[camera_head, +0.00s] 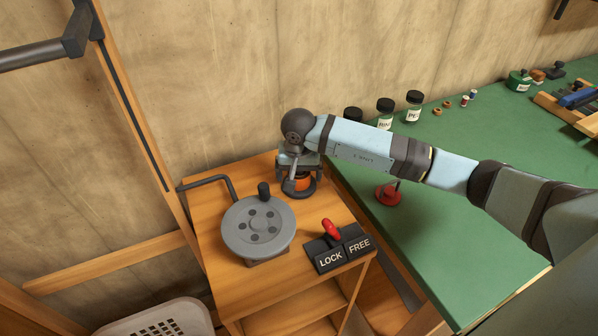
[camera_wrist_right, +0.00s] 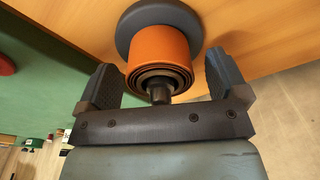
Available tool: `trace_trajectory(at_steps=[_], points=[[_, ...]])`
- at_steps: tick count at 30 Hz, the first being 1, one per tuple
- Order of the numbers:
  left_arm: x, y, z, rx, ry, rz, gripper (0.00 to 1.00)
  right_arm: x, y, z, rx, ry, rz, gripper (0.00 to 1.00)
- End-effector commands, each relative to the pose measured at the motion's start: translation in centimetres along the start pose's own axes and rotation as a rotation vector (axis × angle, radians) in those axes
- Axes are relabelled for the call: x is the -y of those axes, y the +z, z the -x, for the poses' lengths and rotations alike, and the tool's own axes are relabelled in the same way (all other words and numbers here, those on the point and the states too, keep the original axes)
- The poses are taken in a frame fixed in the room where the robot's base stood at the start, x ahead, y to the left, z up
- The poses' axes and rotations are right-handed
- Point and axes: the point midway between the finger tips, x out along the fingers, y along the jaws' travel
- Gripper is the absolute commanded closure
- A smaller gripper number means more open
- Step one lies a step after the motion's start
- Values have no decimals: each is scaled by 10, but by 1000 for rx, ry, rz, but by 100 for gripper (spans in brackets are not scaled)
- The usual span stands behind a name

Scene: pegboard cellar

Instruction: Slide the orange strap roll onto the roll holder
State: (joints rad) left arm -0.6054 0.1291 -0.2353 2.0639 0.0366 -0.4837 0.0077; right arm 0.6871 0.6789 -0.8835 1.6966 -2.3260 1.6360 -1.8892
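The orange strap roll (camera_head: 303,184) sits around the dark roll holder (camera_head: 299,194) at the back right corner of the wooden stand. In the right wrist view the roll (camera_wrist_right: 158,50) rests by a wide dark disc (camera_wrist_right: 130,22), and the holder's dark post (camera_wrist_right: 159,93) pokes out of its centre. My right gripper (camera_head: 300,168) is over the roll, pointing down. Its fingers are open, one on each side of the roll, with narrow gaps seen. The arm partly hides roll and holder in the head view. My left gripper is not in view.
A grey crank wheel (camera_head: 257,228) and a LOCK/FREE panel with a red lever (camera_head: 332,230) stand on the same wooden top (camera_head: 215,240). A red disc with a post (camera_head: 387,196) is on the green bench (camera_head: 470,150). Jars (camera_head: 414,107) stand behind my arm.

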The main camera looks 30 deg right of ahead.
Motion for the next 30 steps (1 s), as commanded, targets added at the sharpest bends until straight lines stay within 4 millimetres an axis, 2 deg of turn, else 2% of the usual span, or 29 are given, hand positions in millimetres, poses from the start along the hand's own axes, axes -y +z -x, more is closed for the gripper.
trace_trajectory(at_steps=[10, 15, 24, 30], points=[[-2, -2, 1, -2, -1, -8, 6, 0, 0, 0, 0, 0, 0, 8], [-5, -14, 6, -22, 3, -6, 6, 0, -1, 38, -4, -2, 2, 8], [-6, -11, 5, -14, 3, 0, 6, 0, -1, 107, -4, -1, 0, 8], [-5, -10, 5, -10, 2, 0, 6, 0, 0, 132, -1, 0, 0, 8]])
